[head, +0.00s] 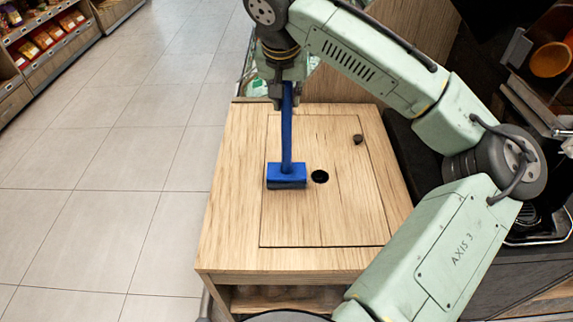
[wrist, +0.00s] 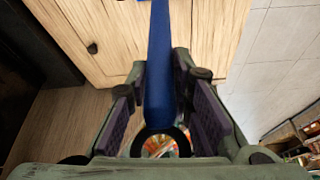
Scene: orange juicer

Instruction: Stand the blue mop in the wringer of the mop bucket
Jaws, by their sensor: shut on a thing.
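The blue mop (head: 287,140) hangs from my gripper (head: 283,98), its handle upright and its flat, dark-bottomed head low over the wooden cabinet top. I cannot tell whether the head touches the wood. In the wrist view the blue handle (wrist: 159,55) runs between the two fingers of my gripper (wrist: 160,92), which is shut on it. A dark ring shows at the near end of the handle. I see no mop bucket or wringer in either view.
The wooden cabinet (head: 230,235) has a round black hole (head: 320,176) and a small black knob (head: 358,139) on top. Tiled floor (head: 130,190) lies open to the left. Stocked shelves (head: 45,40) stand at the far left. A dark counter with an orange bowl (head: 550,60) is at right.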

